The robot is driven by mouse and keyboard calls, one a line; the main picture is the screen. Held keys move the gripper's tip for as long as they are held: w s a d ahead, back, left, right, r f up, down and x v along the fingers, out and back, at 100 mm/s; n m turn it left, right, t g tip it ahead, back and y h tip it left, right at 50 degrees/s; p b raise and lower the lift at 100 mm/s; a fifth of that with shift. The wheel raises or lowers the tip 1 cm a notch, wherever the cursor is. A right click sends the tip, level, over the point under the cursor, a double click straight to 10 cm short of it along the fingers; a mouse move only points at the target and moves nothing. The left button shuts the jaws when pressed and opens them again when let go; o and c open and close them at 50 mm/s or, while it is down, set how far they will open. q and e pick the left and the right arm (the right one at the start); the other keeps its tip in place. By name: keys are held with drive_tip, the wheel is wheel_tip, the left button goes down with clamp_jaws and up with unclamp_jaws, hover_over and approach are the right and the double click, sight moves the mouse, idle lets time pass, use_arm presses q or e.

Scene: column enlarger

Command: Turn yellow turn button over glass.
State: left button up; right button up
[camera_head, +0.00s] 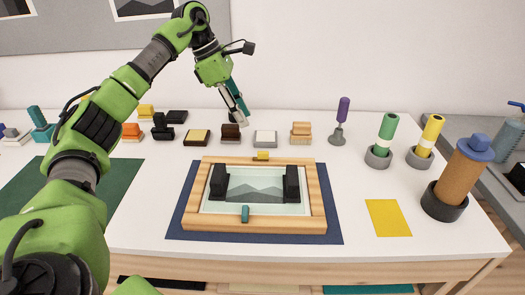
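The wooden frame (317,200) lies flat on a dark blue mat (335,232) at the middle of the table, with a grey mountain picture under its glass (255,206). The yellow turn button (263,156) sits at the middle of the frame's far bar; its exact angle is too small to tell. A teal turn button (245,213) on the near bar points inward over the glass edge. My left gripper (239,112) hangs above the table behind the frame, up and left of the yellow button and apart from it. Its finger opening is unclear. My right gripper is out of view.
Two black blocks (219,182) (291,182) stand on the glass at its left and right. Several small blocks and stamps (265,137) line the table behind the frame. Handled tools in round holders (378,157) stand at right, near a yellow sheet (388,218).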

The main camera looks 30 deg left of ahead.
sight(260, 152)
use_arm(q)
drive_tip(key=x, duration=0.4)
drive_tip(key=p+x, duration=0.1)
drive_tip(key=x, duration=0.8)
drive_tip(key=shift+s+a+f, duration=0.25)
drive_tip(key=shift+s+f, duration=0.05)
drive_tip(key=shift+f, duration=0.05)
clamp_jaws()
